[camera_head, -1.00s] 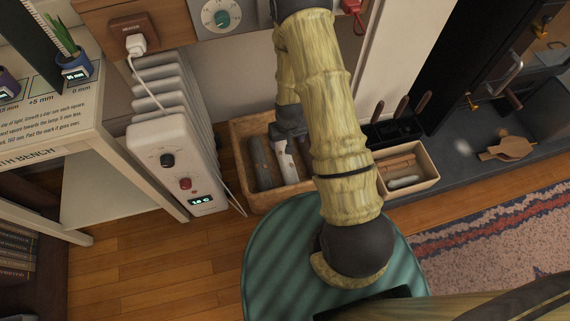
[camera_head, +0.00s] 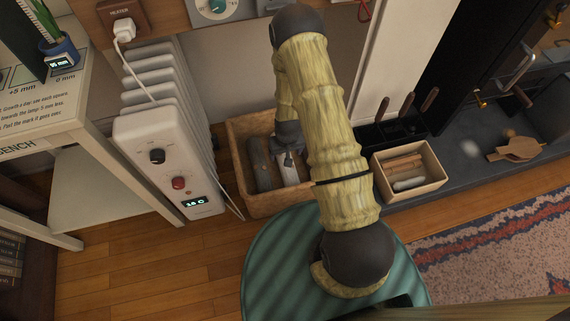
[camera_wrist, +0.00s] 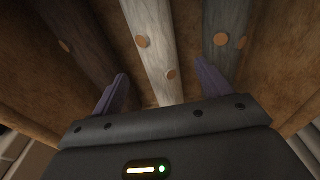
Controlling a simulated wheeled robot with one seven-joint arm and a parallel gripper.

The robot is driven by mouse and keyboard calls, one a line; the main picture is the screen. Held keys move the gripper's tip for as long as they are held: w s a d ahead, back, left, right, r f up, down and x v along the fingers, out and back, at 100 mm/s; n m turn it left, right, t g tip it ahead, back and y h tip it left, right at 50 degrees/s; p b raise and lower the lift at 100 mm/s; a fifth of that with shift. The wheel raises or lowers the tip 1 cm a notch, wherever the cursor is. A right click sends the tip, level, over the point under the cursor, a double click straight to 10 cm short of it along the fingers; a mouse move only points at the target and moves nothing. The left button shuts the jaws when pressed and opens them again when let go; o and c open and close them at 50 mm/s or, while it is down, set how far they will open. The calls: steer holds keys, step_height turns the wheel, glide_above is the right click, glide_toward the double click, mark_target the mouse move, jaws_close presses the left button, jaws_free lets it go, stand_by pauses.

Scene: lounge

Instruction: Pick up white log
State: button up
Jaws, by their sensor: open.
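The white log (camera_wrist: 152,40) lies in a brown wooden crate (camera_head: 238,130), running lengthwise, with round orange-brown knot ends on its side. In the head view its near part (camera_head: 290,170) shows beside my arm, and the rest is hidden by the gripper. My gripper (camera_wrist: 161,70) is open above the crate. Its two purple-grey fingers are on either side of the white log, with gaps showing between fingers and log. Whether the fingertips reach down beside the log is unclear. In the head view the gripper (camera_head: 288,138) is partly hidden by my arm.
A dark brown log (camera_wrist: 72,40) lies left of the white log and a grey log (camera_wrist: 226,35) lies right, close to the fingers. A white heater (camera_head: 165,155) stands left of the crate. A smaller box of sticks (camera_head: 438,165) is on the right.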

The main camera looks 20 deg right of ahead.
steer(key=shift+f, duration=0.45)
steer(key=f+b, duration=0.1)
steer(key=f, duration=0.1)
steer(key=f+b, duration=0.1)
steer(key=f, duration=0.1)
steer(key=f+b, duration=0.1)
steer(key=shift+w+f+b, duration=0.3)
steer(key=shift+w+f, duration=0.1)
steer(key=c, duration=1.4)
steer(key=shift+o, duration=0.2)
steer(key=shift+r, duration=0.1)
step_height(320, 180, up, 10)
steer(key=p, duration=0.6)
steer(key=shift+p, duration=0.3)
